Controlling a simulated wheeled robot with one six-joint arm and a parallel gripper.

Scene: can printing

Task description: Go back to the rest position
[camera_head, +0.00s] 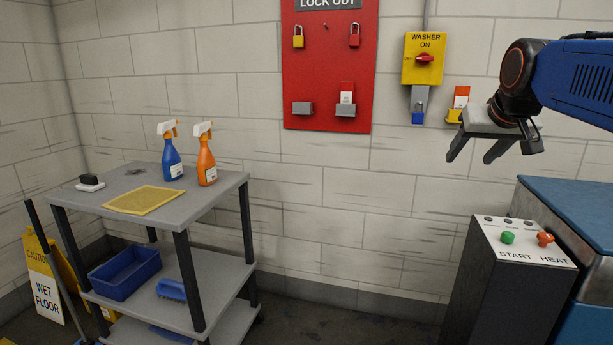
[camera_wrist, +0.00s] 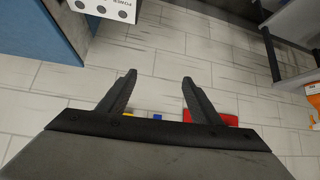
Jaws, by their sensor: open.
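My gripper (camera_head: 474,150) hangs from my blue arm at the upper right of the head view, in front of the tiled wall. Its two fingers are apart with nothing between them. In the wrist view my gripper (camera_wrist: 158,84) also shows open and empty, with the tiled wall beyond it. It is above and to the left of the control box (camera_head: 514,243), which has a green START button (camera_head: 507,237) and an orange-red HEAT knob (camera_head: 545,239). It touches nothing that I can see.
A yellow washer switch box (camera_head: 410,72) and a red lockout board (camera_head: 300,85) are on the wall. A grey cart (camera_head: 215,195) at left holds a blue spray bottle (camera_head: 171,160), an orange one (camera_head: 206,165) and a yellow cloth (camera_head: 143,200). Floor between cart and control box looks clear.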

